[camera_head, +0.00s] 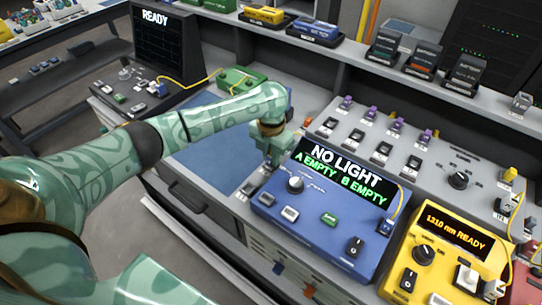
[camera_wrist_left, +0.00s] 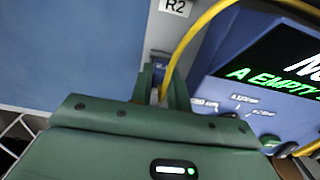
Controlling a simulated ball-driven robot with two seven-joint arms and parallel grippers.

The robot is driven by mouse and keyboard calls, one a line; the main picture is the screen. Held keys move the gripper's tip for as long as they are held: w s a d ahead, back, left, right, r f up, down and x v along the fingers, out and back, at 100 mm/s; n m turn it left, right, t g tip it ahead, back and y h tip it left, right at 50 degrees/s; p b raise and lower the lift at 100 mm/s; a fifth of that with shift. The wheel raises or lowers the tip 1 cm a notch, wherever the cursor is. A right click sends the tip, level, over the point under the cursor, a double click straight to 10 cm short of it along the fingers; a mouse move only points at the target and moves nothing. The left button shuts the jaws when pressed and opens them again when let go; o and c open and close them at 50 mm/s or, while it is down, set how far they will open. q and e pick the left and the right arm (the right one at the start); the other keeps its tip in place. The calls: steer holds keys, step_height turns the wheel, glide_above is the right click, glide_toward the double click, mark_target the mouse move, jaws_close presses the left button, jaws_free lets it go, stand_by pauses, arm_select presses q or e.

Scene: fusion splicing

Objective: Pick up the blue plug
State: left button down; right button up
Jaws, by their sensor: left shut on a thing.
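My left gripper (camera_head: 272,160) reaches down at the left edge of the blue tester, over the grey strip beside the blue mat. In the left wrist view the two green fingers (camera_wrist_left: 164,84) are closed around a small blue plug (camera_wrist_left: 159,73). A yellow cable (camera_wrist_left: 188,38) runs up from between the fingers. Most of the plug is hidden by the fingers, and I cannot tell whether it is clear of the surface. In the head view the gripper hides the plug. My right gripper is not in view.
The blue tester (camera_head: 268,203) reads "NO LIGHT, A EMPTY, B EMPTY" and stands close to the gripper's right. A yellow unit (camera_head: 431,283) is further right. A label "R2" (camera_wrist_left: 175,6) is on the grey strip. The blue mat (camera_head: 208,158) is largely clear.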

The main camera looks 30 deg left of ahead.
arm_select(q)
step_height(320, 180, up, 3)
steer(key=shift+f+p, duration=0.1)
steer(key=shift+p, duration=0.45)
steer(key=w+a+r, duration=0.2)
steer(key=a+r, duration=0.3)
steer(key=a, duration=0.1)
steer(key=w+a+r+p, duration=0.1)
steer(key=w+a+r, duration=0.2)
steer(key=a, duration=0.4)
steer(key=shift+w+r, duration=0.25)
steer(key=shift+r, duration=0.65)
steer(key=c, duration=2.1)
jaws_free()
jaws_close()
